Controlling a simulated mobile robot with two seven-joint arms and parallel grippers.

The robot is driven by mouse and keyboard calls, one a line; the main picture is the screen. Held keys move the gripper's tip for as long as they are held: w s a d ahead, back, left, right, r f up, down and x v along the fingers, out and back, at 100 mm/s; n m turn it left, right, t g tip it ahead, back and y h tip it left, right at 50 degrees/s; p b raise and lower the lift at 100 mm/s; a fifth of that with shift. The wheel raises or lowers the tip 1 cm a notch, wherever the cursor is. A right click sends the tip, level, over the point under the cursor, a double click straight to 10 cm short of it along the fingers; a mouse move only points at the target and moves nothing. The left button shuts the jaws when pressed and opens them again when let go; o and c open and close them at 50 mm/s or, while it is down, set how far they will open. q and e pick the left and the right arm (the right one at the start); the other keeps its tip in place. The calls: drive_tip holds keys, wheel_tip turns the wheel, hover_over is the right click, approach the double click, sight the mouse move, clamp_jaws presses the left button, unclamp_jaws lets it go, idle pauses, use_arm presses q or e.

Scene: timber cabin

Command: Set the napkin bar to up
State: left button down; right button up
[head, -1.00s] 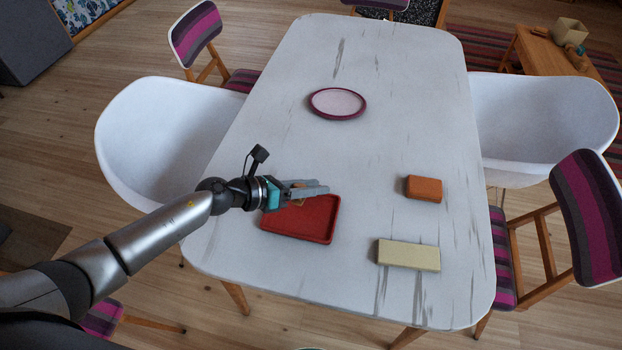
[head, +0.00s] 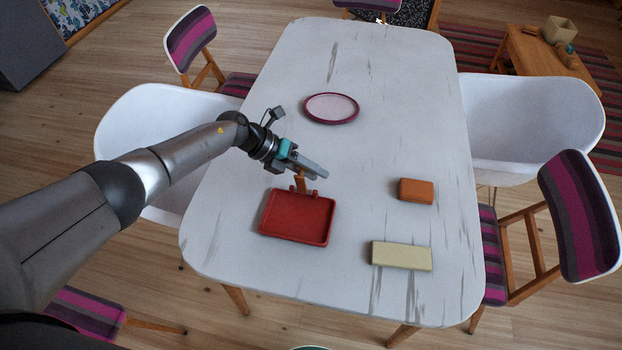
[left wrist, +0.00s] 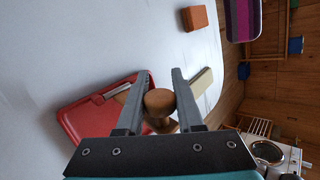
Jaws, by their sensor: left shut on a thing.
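The red napkin tray (head: 297,219) lies on the white table, and its red rim also shows in the left wrist view (left wrist: 72,125). Its brown wooden bar (head: 301,183) stands up at the tray's far edge, between two small red lugs. My left gripper (head: 316,170) is above that far edge, shut on the bar's end. In the left wrist view the bar's round brown knob (left wrist: 159,101) sits between the two grey fingers. The fingers hide the top of the bar in the head view. My right gripper is not in view.
An orange block (head: 416,191) and a cream block (head: 401,256) lie on the table (head: 400,120) to the right of the tray. A purple-rimmed plate (head: 331,108) lies further back. White chairs stand at both sides. The table around the tray is clear.

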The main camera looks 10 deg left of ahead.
use_arm(q)
drive_tip(key=shift+w+f+g+b, duration=0.2)
drive_tip(key=shift+g+b, duration=0.2)
drive_tip(key=shift+b, duration=0.1)
drive_tip(key=c, duration=0.6)
unclamp_jaws()
drive_tip(key=shift+w+r, duration=0.1)
drive_tip(key=shift+o, duration=0.2)
drive_tip(key=p+v, duration=0.1)
drive_tip(key=v, duration=1.4)
drive_tip(key=shift+r+p, duration=0.2)
drive_tip(key=shift+p, duration=0.1)
drive_tip(key=shift+a, duration=0.1)
